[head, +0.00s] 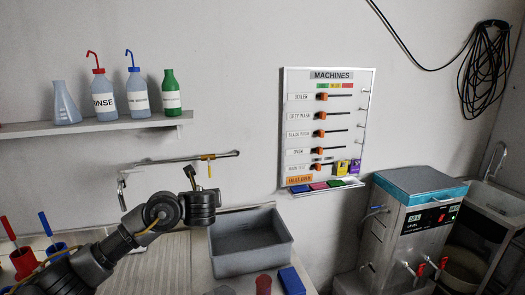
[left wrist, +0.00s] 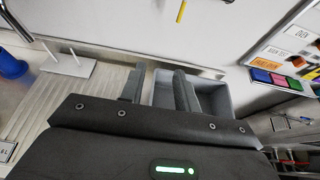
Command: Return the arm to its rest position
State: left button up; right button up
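My left arm comes in from the lower left of the head view, with a dark forearm and round joint. Its left gripper (head: 200,186) is raised in front of the wall, to the left of and above the grey bin. In the left wrist view the two fingers of this gripper (left wrist: 160,88) stand apart with nothing between them. The grey bin shows beyond and beside the fingers. My right arm and right gripper are not in either view.
The grey bin (head: 250,262) stands on the bench. A shelf (head: 95,127) with bottles is at upper left. The machines board (head: 326,105) hangs on the wall. Red and blue items lie in front of the bin.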

pick_arm(q)
jog(key=s+d+f+n+g+h, duration=0.25)
jog(key=s+f+n, duration=0.35)
jog(key=s+f, duration=0.4)
jog(key=s+d+f+n+g+h, duration=0.25)
jog(key=s+f+n, duration=0.35)
jog(key=s+f, duration=0.45)
jog(key=s+a+f+n+g, duration=0.1)
jog(key=s+a+f+n, duration=0.4)
jog(key=s, duration=0.5)
jog(key=s+a+f+n+g+y, duration=0.1)
jog(key=s+a+f+n+g, duration=0.15)
jog(key=s+n, duration=0.65)
jog(key=s+a+f+n+g, duration=0.1)
jog(key=s+a+f+n, duration=0.3)
jog(key=s, duration=0.7)
notch_tip(320, 180, down, 25)
jog(key=d+g, duration=0.1)
jog(key=s+a+f+g, duration=0.1)
jog(key=s+a+f, duration=0.2)
jog(key=s+f, duration=1.3)
jog(key=shift+s+f+n, duration=0.3)
jog(key=shift+s+f, duration=0.1)
jog(key=shift+s, duration=0.45)
